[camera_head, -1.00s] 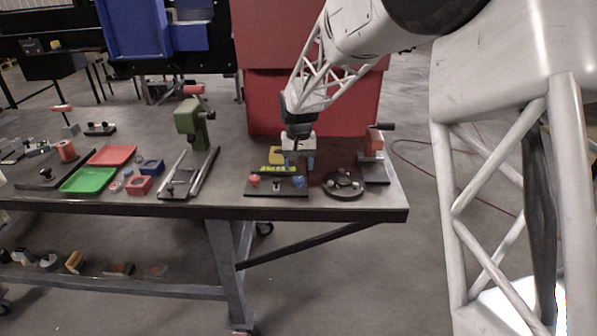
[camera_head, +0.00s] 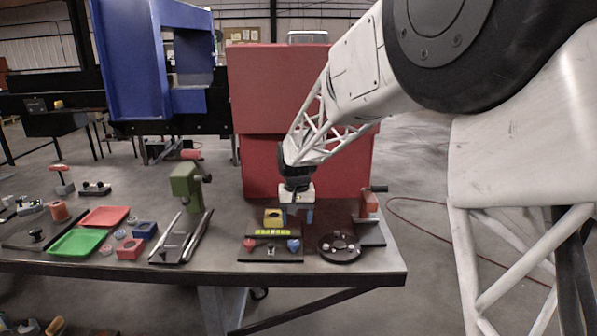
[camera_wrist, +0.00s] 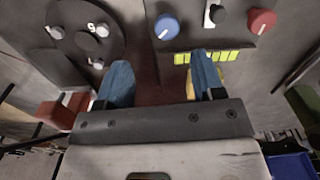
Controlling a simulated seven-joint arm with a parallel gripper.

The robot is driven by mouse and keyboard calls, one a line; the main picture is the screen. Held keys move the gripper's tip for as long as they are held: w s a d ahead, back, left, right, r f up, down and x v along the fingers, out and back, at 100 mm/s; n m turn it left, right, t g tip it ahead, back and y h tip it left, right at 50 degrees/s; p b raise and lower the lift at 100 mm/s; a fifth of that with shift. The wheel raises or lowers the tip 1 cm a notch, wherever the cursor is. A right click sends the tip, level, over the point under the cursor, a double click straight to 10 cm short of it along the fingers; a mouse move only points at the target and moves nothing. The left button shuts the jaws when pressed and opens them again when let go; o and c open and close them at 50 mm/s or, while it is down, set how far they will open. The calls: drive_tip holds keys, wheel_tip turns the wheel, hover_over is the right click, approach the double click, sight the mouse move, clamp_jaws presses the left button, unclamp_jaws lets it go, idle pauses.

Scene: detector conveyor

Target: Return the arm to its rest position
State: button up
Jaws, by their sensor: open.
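My gripper (camera_head: 296,214) is above the right part of the workbench, with its two blue fingers pointing down. In the wrist view, the fingers (camera_wrist: 162,84) are spread apart, with nothing between them. A yellow block (camera_head: 272,217) stands beside the left finger in the head view and is partly hidden behind a finger in the wrist view. A panel (camera_head: 270,257) with a red knob, a blue knob and a yellow-green strip lies just in front of the gripper. How high the fingers are above the bench is hard to tell.
A dark round plate (camera_head: 340,247) with silver posts and a red-topped fixture (camera_head: 369,205) stand right of the gripper. A green press (camera_head: 187,190) stands left, then red (camera_head: 104,216) and green trays (camera_head: 77,243). A tall red cabinet (camera_head: 262,90) stands behind the bench.

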drive_tip(key=s+d+r, duration=0.7)
drive_tip(key=s, duration=0.3)
drive_tip(key=s+d+t, duration=0.1)
drive_tip(key=s+d, duration=0.3)
drive_tip(key=s, duration=0.7)
drive_tip(key=s+d, duration=0.4)
drive_tip(key=s, duration=0.7)
drive_tip(key=s+d+m+t, duration=0.1)
drive_tip(key=s+d, duration=0.3)
drive_tip(key=s, duration=0.6)
drive_tip(key=shift+s+d+r+t, duration=0.2)
drive_tip(key=shift+s+d+t, duration=0.1)
drive_tip(key=shift+s+d, duration=0.1)
